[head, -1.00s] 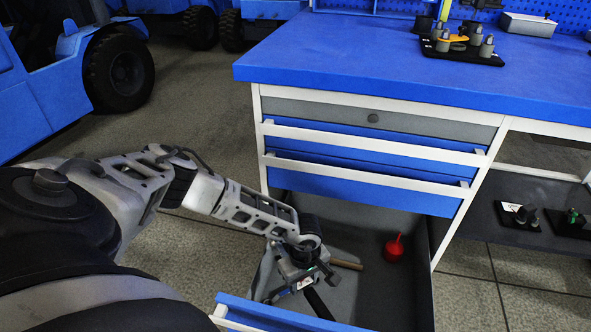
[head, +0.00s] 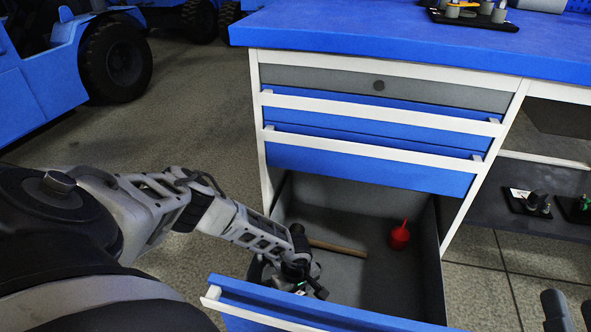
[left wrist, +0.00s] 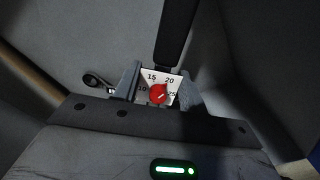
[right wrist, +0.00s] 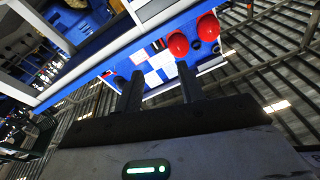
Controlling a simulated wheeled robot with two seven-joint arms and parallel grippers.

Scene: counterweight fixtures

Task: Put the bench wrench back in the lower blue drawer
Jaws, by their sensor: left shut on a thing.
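The lower blue drawer (head: 330,312) is pulled open, its grey interior facing up. My left gripper (head: 297,285) is down inside it, near the front left. In the left wrist view my left gripper (left wrist: 158,88) is shut on the bench wrench, around its white dial plate (left wrist: 149,76) with numbers and a red pointer. The wrench's black handle (left wrist: 177,35) stretches away beyond the fingers. In the head view the wrench is mostly hidden by the gripper. Whether it touches the drawer floor I cannot tell. My right gripper (right wrist: 160,88) is open and empty, away from the drawer.
A wooden handle (head: 338,247) and a red oil can (head: 399,237) lie toward the back of the drawer. A dark ring-ended piece (left wrist: 97,82) shows beside the left finger. Closed drawers (head: 375,164) and the blue bench top (head: 400,40) overhang the drawer's back.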

